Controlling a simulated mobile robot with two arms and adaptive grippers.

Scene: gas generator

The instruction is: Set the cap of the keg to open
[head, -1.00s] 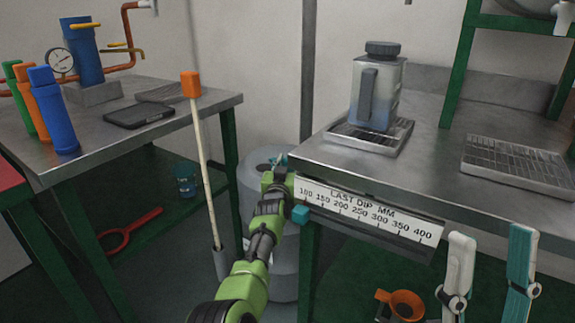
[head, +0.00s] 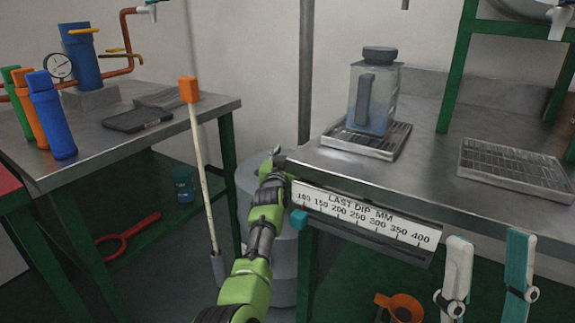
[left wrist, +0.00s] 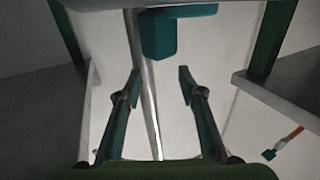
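A grey cylinder (head: 286,272), which looks like the keg, stands on the floor between the two tables in the head view. My green left arm covers much of it, and its cap cannot be made out. My left gripper (head: 274,156) is over the upper part of the cylinder, beside the right table's corner, with its fingers mostly hidden. In the left wrist view my left gripper (left wrist: 158,78) has its two fingers apart with nothing held between them. A teal block (left wrist: 173,35) hangs just beyond the fingertips.
The right table (head: 440,195) has a dip scale (head: 362,215) with a teal slider (head: 299,220) on its front edge. A jug (head: 372,95) stands on a drip tray. An orange-topped stick (head: 203,165) leans left of my arm. The left table (head: 185,118) bears several bottles.

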